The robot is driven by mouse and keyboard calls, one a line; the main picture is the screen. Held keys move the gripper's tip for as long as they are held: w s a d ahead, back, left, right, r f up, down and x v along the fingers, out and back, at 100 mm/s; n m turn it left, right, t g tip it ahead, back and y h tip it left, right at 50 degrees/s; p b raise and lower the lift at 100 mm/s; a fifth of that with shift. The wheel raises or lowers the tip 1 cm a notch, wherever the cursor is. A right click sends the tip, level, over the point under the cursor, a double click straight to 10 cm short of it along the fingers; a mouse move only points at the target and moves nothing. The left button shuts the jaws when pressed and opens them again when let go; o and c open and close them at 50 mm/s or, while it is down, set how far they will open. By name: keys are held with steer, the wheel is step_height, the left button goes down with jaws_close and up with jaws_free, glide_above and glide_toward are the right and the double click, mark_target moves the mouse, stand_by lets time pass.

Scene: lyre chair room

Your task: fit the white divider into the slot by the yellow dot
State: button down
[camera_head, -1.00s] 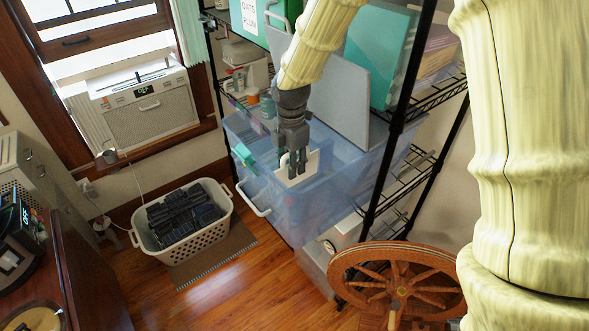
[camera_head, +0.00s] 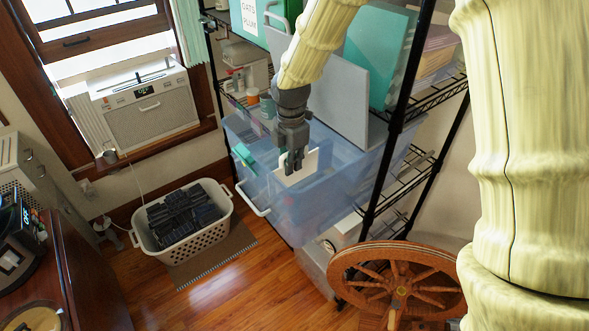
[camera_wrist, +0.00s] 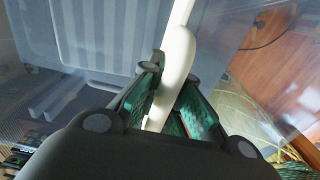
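The white divider (camera_head: 307,166) is a thin flat plate, tilted, at the blue translucent bin (camera_head: 285,215) on the rack. My gripper (camera_head: 293,163) points down over the bin with its fingers at the divider. In the wrist view the divider (camera_wrist: 177,62) runs up from between the green-padded fingers (camera_wrist: 168,105), one on each side, and the fingers look closed on it. I cannot tell whether the divider's lower edge touches the bin. I cannot make out the yellow dot or the slot.
A grey panel (camera_head: 338,95) stands upright behind my gripper. A black rack post (camera_head: 400,110) rises to the right. A teal item (camera_head: 245,157) is at the bin's left end. A laundry basket (camera_head: 190,240) and wooden wheel (camera_head: 398,280) stand below.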

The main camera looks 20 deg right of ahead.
steer(key=shift+r, duration=0.75)
stand_by(0.7)
steer(key=shift+r, duration=5.2)
steer(key=shift+r, duration=1.5)
steer(key=shift+s, duration=0.1)
